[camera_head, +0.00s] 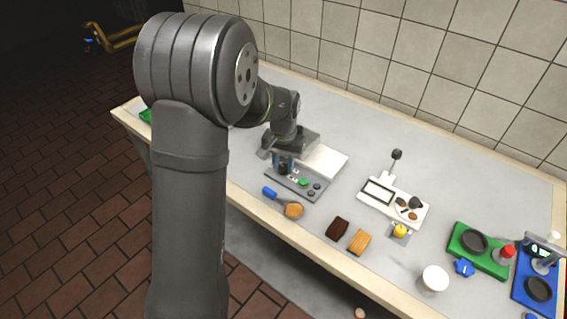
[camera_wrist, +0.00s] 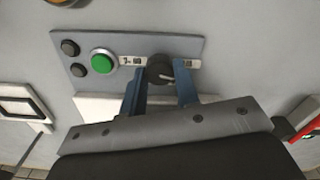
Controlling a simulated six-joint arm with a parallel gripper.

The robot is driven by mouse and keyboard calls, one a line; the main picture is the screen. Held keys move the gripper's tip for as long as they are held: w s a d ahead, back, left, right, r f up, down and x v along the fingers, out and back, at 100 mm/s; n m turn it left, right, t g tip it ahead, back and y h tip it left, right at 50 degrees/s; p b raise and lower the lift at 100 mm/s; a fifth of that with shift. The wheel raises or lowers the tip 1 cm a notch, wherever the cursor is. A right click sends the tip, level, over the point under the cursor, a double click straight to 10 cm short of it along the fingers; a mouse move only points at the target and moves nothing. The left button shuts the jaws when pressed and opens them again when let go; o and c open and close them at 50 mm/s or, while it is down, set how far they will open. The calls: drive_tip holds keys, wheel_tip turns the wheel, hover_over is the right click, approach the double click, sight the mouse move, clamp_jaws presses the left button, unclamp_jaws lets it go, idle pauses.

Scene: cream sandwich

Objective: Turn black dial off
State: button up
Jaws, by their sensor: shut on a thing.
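The black dial (camera_wrist: 160,70) sits on a grey control panel (camera_wrist: 190,46), which has a green button (camera_wrist: 103,62) and two dark buttons beside it. In the head view my gripper (camera_head: 284,166) reaches down onto the far-left end of the control panel (camera_head: 310,187). The dial is mostly hidden by the fingers there.
A white plate (camera_head: 323,160) adjoins the panel. A white device (camera_head: 378,192), white cup (camera_head: 434,278) and green station (camera_head: 459,256) stand right.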

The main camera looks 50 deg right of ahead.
sight(283, 166)
drive_tip(key=shift+n, duration=1.5)
drive_tip(key=o, duration=1)
drive_tip(key=shift+c, duration=0.2)
drive_tip(key=shift+r, duration=0.1)
wheel_tip(283, 166, up, 17)
drive_tip(key=shift+r, duration=0.15)
wheel_tip(283, 166, down, 18)
drive_tip(key=shift+r, duration=0.2)
